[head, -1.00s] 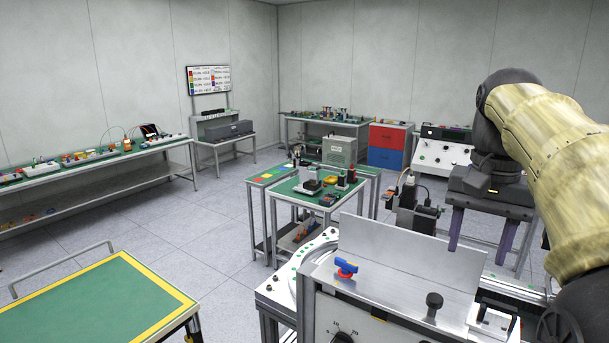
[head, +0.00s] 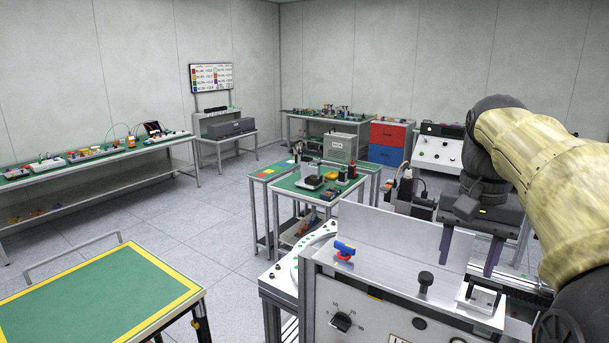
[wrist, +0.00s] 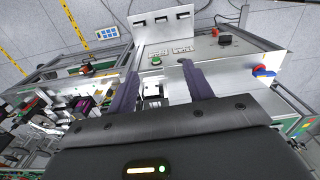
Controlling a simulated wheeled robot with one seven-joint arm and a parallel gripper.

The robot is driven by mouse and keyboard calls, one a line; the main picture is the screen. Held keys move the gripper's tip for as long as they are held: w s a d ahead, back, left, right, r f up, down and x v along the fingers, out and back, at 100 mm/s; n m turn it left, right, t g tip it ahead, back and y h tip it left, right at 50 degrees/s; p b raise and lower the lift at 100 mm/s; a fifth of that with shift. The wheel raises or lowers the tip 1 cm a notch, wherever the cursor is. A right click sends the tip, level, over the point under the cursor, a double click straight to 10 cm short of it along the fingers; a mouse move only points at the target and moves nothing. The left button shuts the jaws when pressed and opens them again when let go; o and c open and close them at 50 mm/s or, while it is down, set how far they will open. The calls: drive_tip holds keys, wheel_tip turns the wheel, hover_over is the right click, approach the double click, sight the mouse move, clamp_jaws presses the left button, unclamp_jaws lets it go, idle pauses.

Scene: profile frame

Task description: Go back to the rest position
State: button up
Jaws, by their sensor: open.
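My gripper (head: 469,258) is at the right of the head view, below my tan-sleeved arm. Its two purple-grey fingers are spread apart and point down over the right end of the bench with the metal panel. I see nothing held between them. In the wrist view my gripper (wrist: 160,88) also shows its fingers apart, with part of the bench visible between them. The rest position is not marked in either view.
Below the gripper is a metal bench (head: 385,285) with an upright plate, a black knob (head: 425,281) and a blue-red part (head: 344,249). A green-topped table (head: 90,300) with a yellow border stands at lower left. Open floor (head: 170,225) lies between the tables.

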drive_tip(key=a+f+n+t+b, duration=0.1)
drive_tip(key=a+f+n+b, duration=0.3)
drive_tip(key=f, duration=1.3)
drive_tip(key=s+a+f+n, duration=0.1)
drive_tip(key=s+a+f, duration=0.2)
drive_tip(key=f, duration=0.4)
drive_tip(key=s+a+f+n+t, duration=0.1)
drive_tip(key=s+a+f, duration=0.2)
drive_tip(key=f, duration=0.5)
drive_tip(key=shift+s+p, duration=0.2)
drive_tip(key=shift+p, duration=0.15)
drive_tip(key=shift+f, duration=0.1)
